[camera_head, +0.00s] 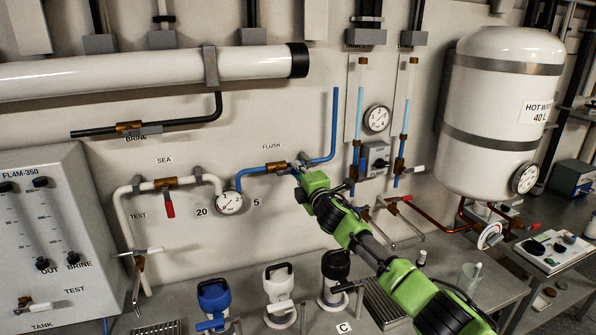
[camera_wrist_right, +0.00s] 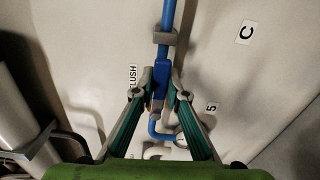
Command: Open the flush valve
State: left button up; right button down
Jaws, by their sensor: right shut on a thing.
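The flush valve (camera_head: 276,167) is a brown body in the blue pipe under the FLUSH label in the head view. My right gripper (camera_head: 296,167) reaches it from the lower right and hides part of the valve and pipe. In the right wrist view, the fingers of my right gripper (camera_wrist_right: 161,87) are closed in on a blue handle (camera_wrist_right: 158,92) beside the FLUSH label, one finger on each side. The handle's exact angle to the pipe is hard to tell. My left gripper is not in view.
The SEA valve with a red handle (camera_head: 169,206) and a round gauge (camera_head: 229,202) sit left of the flush valve. A second gauge (camera_head: 376,118) is to the right. The white hot water tank (camera_head: 500,115) stands far right. Jugs (camera_head: 280,292) stand on the bench below.

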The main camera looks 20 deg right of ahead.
jog(key=shift+r, duration=0.3)
jog(key=c, duration=2)
grip_release()
jog(key=shift+f, duration=0.1)
jog(key=s, duration=1.2)
jog(key=shift+d, duration=0.2)
